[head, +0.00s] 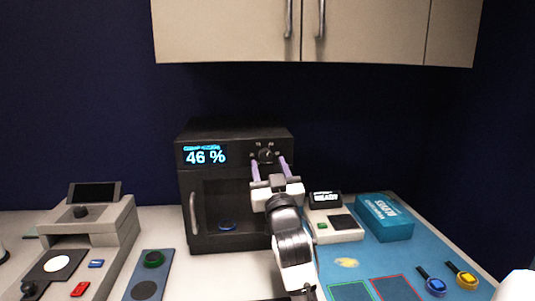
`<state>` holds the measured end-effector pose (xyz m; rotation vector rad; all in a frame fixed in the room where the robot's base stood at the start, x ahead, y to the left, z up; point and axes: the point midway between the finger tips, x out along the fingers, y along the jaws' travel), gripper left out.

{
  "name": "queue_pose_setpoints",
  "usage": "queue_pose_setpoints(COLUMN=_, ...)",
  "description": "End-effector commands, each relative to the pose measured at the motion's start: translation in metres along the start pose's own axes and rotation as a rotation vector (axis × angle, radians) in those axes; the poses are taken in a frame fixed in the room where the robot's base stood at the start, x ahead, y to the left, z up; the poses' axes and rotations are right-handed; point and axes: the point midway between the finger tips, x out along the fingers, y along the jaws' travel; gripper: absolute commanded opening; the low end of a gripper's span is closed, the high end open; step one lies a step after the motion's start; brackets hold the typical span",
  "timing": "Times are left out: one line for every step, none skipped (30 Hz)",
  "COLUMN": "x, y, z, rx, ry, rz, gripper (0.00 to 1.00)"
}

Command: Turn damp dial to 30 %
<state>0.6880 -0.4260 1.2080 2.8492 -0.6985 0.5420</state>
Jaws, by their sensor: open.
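The damp dial (266,155) is a dark round knob on the upper right front of a black cabinet (240,132), with small markings around it. The blue display (206,156) left of it reads 46 %. My gripper (268,162) is open in front of the cabinet, its two purple fingers pointing up at the dial, one on either side of it. I cannot tell whether the fingers touch the dial. My gripper and arm hide part of the cabinet's lower right front.
The cabinet door has a handle (194,214) at left; a blue disc (227,226) shows inside. Wall cupboards (225,30) hang above. A grey device (100,222) stands left. A small scale-like device (334,227) and a teal box (384,218) stand right on a blue mat (360,268).

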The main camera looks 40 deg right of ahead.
Motion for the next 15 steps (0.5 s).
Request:
queue_pose_setpoints(x=0.008, y=0.000, z=-0.002, rx=0.000, ry=-0.001, rz=0.000, gripper=0.51)
queue_pose_setpoints(x=0.011, y=0.000, z=-0.002, rx=0.000, ry=-0.001, rz=0.000, gripper=0.51)
queue_pose_setpoints(x=0.015, y=0.000, z=-0.002, rx=0.000, ry=-0.001, rz=-0.001, gripper=0.51)
queue_pose_setpoints(x=0.017, y=0.000, z=-0.001, rx=0.000, ry=-0.001, rz=-0.001, gripper=0.51)
queue_pose_setpoints(x=0.019, y=-0.001, z=-0.001, rx=0.001, ry=0.000, rz=-0.001, gripper=0.51)
queue_pose_setpoints(x=0.021, y=-0.001, z=-0.001, rx=0.001, ry=0.000, rz=-0.001, gripper=0.51)
queue_pose_setpoints(x=0.021, y=-0.001, z=0.000, rx=0.001, ry=0.000, rz=-0.001, gripper=0.51)
queue_pose_setpoints(x=0.022, y=-0.001, z=0.000, rx=0.001, ry=0.000, rz=-0.001, gripper=0.51)
queue_pose_setpoints(x=0.023, y=-0.001, z=0.001, rx=0.001, ry=0.000, rz=-0.001, gripper=0.51)
queue_pose_setpoints(x=0.023, y=0.000, z=0.001, rx=0.001, ry=0.000, rz=0.000, gripper=0.51)
queue_pose_setpoints(x=0.023, y=0.000, z=0.001, rx=0.001, ry=0.000, rz=0.000, gripper=0.51)
queue_pose_setpoints(x=0.023, y=0.000, z=0.001, rx=0.001, ry=0.000, rz=0.000, gripper=0.51)
queue_pose_setpoints(x=0.023, y=0.000, z=0.001, rx=0.001, ry=0.000, rz=0.000, gripper=0.51)
queue_pose_setpoints(x=0.022, y=0.000, z=0.001, rx=0.001, ry=0.000, rz=0.000, gripper=0.51)
queue_pose_setpoints(x=0.022, y=0.000, z=0.001, rx=0.001, ry=0.000, rz=0.000, gripper=0.51)
